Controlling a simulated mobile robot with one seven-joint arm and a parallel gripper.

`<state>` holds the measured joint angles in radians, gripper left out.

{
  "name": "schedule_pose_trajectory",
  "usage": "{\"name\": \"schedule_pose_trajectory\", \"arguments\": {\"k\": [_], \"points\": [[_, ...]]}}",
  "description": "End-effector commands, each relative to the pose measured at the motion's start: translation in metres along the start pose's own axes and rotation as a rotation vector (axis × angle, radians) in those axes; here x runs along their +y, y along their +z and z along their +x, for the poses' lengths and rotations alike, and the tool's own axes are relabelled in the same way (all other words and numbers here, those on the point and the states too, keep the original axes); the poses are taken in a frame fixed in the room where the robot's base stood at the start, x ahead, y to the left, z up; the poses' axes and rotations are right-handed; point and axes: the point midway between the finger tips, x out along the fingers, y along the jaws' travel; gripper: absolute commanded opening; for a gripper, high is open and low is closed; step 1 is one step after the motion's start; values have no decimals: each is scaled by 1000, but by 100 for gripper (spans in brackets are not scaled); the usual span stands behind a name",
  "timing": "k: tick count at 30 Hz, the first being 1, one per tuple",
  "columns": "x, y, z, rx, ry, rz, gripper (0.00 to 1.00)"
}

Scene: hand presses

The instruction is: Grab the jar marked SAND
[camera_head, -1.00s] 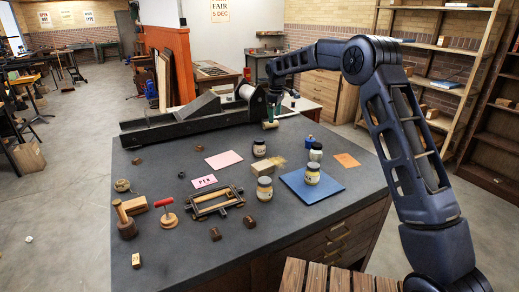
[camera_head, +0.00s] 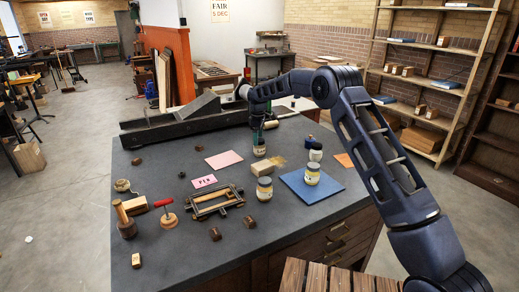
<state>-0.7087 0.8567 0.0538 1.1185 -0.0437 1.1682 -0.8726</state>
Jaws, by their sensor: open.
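Several small jars with labels stand on the dark bench top; the lettering is too small to read, so I cannot tell which is marked SAND. One dark-lidded jar (camera_head: 259,149) stands at the back, just under my gripper (camera_head: 258,136). My gripper is open, pointing down at the top of this jar; whether it touches the lid is unclear. Another jar (camera_head: 264,191) stands at the front beside a pale wooden block. A yellowish jar (camera_head: 312,175) is on the blue mat (camera_head: 298,188), and a pale jar with a dark body (camera_head: 316,153) is behind it.
The pale block (camera_head: 264,168) lies between the two left jars. A long black press (camera_head: 185,122) runs along the back. Pink sheets (camera_head: 223,159) lie flat left of the jars.

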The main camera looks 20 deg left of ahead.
Motion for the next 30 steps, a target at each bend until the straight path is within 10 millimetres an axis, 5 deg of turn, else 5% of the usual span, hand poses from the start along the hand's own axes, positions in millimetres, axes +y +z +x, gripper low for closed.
{"name": "schedule_pose_trajectory", "arguments": {"k": [13,21,30], "points": [[-1,7,48,0,0,0,81],[-1,7,51,0,1,0,81],[-1,7,51,0,1,0,26]]}}
